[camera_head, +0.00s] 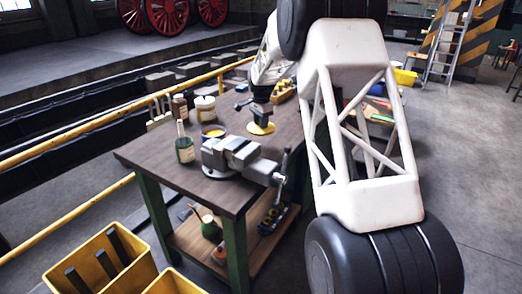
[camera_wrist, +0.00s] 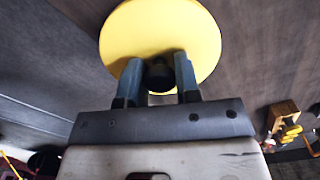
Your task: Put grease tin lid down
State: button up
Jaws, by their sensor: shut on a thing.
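The grease tin lid is a round yellow disc (camera_head: 262,129) over the dark bench top, right of the vise's back end in the head view. In the wrist view the lid (camera_wrist: 160,28) fills the top middle, and a dark knob sits between my fingers. My gripper (camera_head: 260,113) is shut on the lid from above; its fingers also show in the wrist view (camera_wrist: 158,82). I cannot tell whether the lid touches the bench. A low round tin with yellow contents (camera_head: 213,131), perhaps the grease tin, stands behind the vise, left of the lid.
A grey vise (camera_head: 236,157) is at the bench's front. A yellow block holder (camera_head: 283,91) is behind. Bare bench top (camera_head: 150,153) shows at the front left.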

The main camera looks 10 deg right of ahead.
jog(key=shift+f, duration=0.15)
jog(key=shift+f, duration=2.95)
jog(key=shift+f, duration=1.9)
jog(key=shift+f, duration=0.15)
jog(key=o, duration=0.9)
notch_tip(320, 180, up, 12)
jog(key=shift+r, duration=0.15)
